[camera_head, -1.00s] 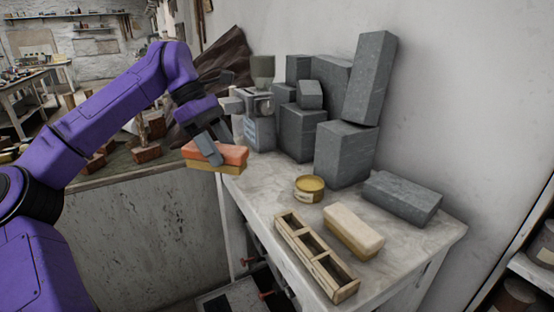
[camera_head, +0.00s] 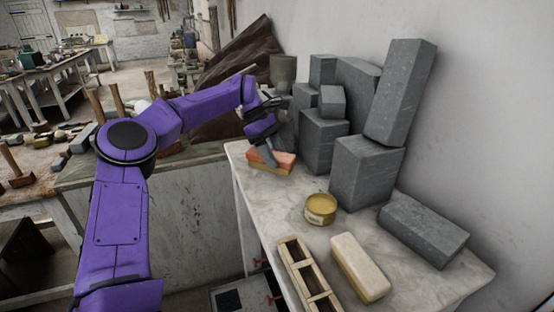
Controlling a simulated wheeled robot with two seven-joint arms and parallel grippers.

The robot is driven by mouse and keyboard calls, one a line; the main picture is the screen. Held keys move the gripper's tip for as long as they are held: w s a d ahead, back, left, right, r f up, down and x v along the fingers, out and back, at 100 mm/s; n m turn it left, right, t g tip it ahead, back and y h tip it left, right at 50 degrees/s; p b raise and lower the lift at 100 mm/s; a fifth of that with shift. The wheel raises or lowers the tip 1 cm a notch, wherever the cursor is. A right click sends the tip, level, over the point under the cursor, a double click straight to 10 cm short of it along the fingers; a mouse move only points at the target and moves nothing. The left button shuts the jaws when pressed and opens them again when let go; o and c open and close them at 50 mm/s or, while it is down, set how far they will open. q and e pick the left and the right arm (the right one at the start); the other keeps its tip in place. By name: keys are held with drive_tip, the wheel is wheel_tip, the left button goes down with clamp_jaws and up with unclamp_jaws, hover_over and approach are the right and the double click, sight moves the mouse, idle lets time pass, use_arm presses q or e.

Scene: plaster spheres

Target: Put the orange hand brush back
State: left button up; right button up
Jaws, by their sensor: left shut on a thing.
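The orange hand brush (camera_head: 284,160) has an orange top and a yellowish lower part. It is at the far left end of the marble-topped table (camera_head: 262,196), at or just above the surface; I cannot tell if it touches. My left gripper (camera_head: 268,156) is shut on the brush from above, with a grey finger across its near side. The far finger is hidden. My right gripper is not in view.
Grey stone blocks (camera_head: 362,172) stand stacked behind and right of the brush. A yellow tin (camera_head: 320,207), a cream brush-like block (camera_head: 360,266), a wooden divided tray (camera_head: 296,253) and a lying grey block (camera_head: 423,230) occupy the right part. The tabletop before the brush is clear.

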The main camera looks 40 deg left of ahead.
use_arm(q)
drive_tip(key=shift+w+a+f, duration=0.4)
drive_tip(key=shift+w+f, duration=0.05)
drive_tip(key=shift+f, duration=0.3)
drive_tip(key=f, duration=0.2)
drive_tip(key=f+p, duration=0.1)
drive_tip(key=shift+w+f, duration=0.25)
drive_tip(key=shift+f, duration=0.1)
drive_tip(key=shift+s, duration=0.1)
drive_tip(key=shift+f, duration=0.15)
drive_tip(key=o, duration=1.4)
